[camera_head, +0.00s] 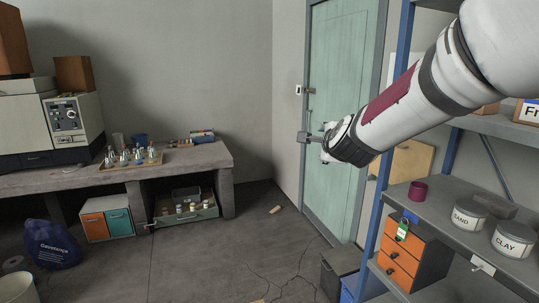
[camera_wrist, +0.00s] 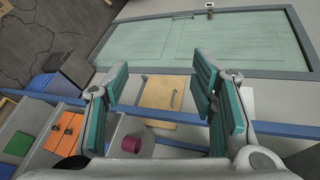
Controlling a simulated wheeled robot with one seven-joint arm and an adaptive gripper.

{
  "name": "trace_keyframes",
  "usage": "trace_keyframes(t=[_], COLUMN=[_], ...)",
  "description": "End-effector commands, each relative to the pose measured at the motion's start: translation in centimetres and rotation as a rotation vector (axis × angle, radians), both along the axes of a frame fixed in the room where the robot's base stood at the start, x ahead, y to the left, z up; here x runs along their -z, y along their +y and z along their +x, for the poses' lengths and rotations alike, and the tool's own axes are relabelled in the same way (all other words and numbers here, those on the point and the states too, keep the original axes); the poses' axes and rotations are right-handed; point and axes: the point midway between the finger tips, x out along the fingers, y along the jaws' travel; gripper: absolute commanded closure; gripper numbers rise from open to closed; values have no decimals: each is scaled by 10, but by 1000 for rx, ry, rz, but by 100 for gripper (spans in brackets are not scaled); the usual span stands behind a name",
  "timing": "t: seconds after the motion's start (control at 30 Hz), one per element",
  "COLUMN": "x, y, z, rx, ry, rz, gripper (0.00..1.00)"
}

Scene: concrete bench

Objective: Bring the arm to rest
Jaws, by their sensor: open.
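My arm reaches in from the upper right of the head view, with my gripper (camera_head: 318,138) in front of the green door (camera_head: 338,100). In the wrist view my gripper (camera_wrist: 160,90) shows two teal-padded fingers spread wide apart with nothing between them. It is open and empty, held in the air. The door lies beyond the fingertips in the wrist view (camera_wrist: 190,42). I cannot tell how far the fingertips are from the door.
To the right stands a shelf (camera_head: 440,205) with blue posts, holding a maroon cup (camera_head: 418,191), SAND (camera_head: 468,214) and CLAY (camera_head: 512,239) tins and an orange drawer unit (camera_head: 398,258). A concrete bench (camera_head: 190,157) stands left. The floor (camera_head: 225,255) between is mostly clear.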

Motion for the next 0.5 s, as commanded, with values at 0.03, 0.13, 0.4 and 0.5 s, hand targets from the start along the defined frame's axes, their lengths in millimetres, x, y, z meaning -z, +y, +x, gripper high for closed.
trace_keyframes(t=[0.03, 0.13, 0.4, 0.5], x=[-9, -13, 0, 12], y=[6, 13, 7, -3], z=[-20, -62, -191, -242], rx=[-69, -209, -580, -720], ry=[27, 95, 284, 356], rz=[-95, -290, -786, -949], gripper=[48, 48, 48, 48])
